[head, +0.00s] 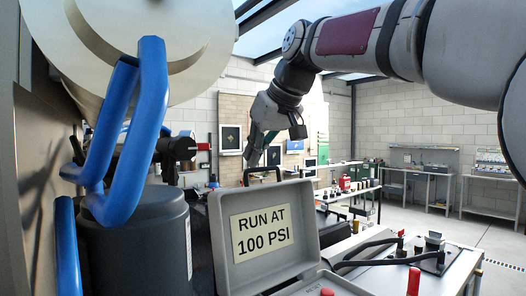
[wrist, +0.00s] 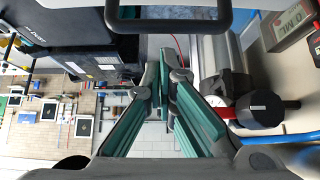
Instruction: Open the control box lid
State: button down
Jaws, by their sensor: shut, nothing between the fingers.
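The control box (head: 330,286) is grey and sits low in the middle of the head view. Its lid (head: 245,213) stands raised, with its inner face and a "RUN AT 100 PSI" label (head: 262,233) towards the head camera. A dark handle (head: 262,172) shows at the lid's top edge. My gripper (head: 252,158), with teal fingers, hangs just above and behind that handle; I cannot tell whether it touches the lid. In the wrist view my gripper (wrist: 166,72) is shut and empty, and a dark looped bar (wrist: 168,25) crosses the top.
Thick blue pipes (head: 140,130) and a dark cylinder (head: 135,240) stand close at left. A bench (head: 450,272) with cables and a red-handled part (head: 413,280) lies to the right of the box. Open floor (head: 440,225) shows farther right.

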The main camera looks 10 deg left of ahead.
jog(key=shift+s+d+f, duration=0.1)
jog(key=shift+s+d, duration=0.6)
jog(key=shift+s+d+r+b, duration=0.2)
jog(key=shift+s+d+b, duration=0.2)
jog(key=shift+d, duration=0.25)
jog(key=shift+t+y, duration=0.4)
jog(key=shift+s+d+r+b, duration=0.15)
jog(key=shift+s+d+b, duration=0.2)
jog(key=shift+s+d, duration=0.45)
jog(key=shift+s+d+r+b, duration=0.15)
jog(key=shift+s+d+b, duration=0.15)
jog(key=shift+s+d, duration=0.45)
